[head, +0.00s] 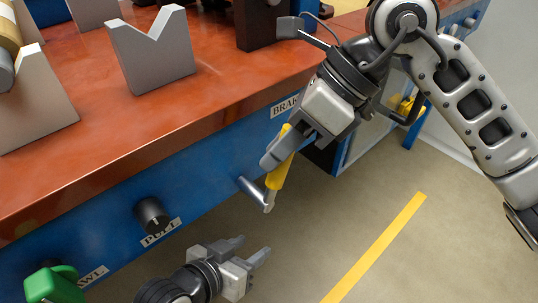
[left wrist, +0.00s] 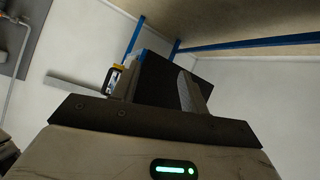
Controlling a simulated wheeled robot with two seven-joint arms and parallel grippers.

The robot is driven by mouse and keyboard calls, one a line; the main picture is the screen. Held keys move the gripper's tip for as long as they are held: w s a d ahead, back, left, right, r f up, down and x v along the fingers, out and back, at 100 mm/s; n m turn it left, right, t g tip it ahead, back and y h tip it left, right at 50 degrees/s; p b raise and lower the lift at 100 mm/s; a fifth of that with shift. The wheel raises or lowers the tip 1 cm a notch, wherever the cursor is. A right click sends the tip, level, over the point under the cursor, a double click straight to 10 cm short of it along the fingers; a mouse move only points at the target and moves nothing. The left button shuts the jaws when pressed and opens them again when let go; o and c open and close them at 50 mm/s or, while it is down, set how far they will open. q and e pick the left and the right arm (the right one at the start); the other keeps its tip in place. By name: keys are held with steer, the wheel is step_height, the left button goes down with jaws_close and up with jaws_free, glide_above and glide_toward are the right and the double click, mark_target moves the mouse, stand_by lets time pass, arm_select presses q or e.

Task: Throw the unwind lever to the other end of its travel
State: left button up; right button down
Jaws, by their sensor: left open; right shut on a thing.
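A lever with a yellow grip (head: 278,173) stands out from the blue front panel on a metal pivot (head: 252,188). Its grip leans, upper end toward the right. My right gripper (head: 282,150) is shut on the upper part of the yellow grip and hides part of it. I read no "unwind" label beside it; a partly hidden label starting "BRAK" (head: 285,105) is above. My left gripper (head: 252,250) is open and empty, low in front of the panel and apart from the lever. Its fingers also show in the left wrist view (left wrist: 150,88), with nothing between them.
A black knob (head: 152,215) and a green control (head: 54,284) stick out of the blue panel. Grey V-shaped blocks (head: 152,55) stand on the red-brown top. Another yellow part (head: 408,106) shows behind my right arm. The floor with a yellow stripe (head: 375,248) is clear.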

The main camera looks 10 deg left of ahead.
arm_select(q)
steer(key=shift+d+r+t+h+b, duration=0.3)
steer(key=shift+r+t+b, duration=0.3)
steer(key=shift+r+b, duration=0.2)
arm_select(e)
steer(key=shift+w+d+f+m+g+y, duration=0.15)
steer(key=shift+w+d+f+g+y, duration=0.2)
steer(key=shift+w+g+y, duration=0.2)
steer(key=shift+w+d+f+m+g+y, duration=0.15)
steer(key=shift+w+d+f+g+y, duration=0.05)
steer(key=shift+w+d+g+y, duration=0.3)
steer(key=c, duration=1.2)
jaws_free()
steer(key=shift+c, duration=0.2)
arm_select(q)
steer(key=shift+f, duration=0.1)
steer(key=f+p, duration=0.1)
steer(key=a+f+g+p, duration=0.1)
steer(key=shift+g+y+p, duration=0.3)
steer(key=shift+y+p, duration=0.05)
steer(key=shift+y, duration=0.05)
arm_select(e)
steer(key=v, duration=1.6)
arm_select(q)
steer(key=shift+r, duration=0.1)
arm_select(e)
steer(key=shift+a, duration=0.1)
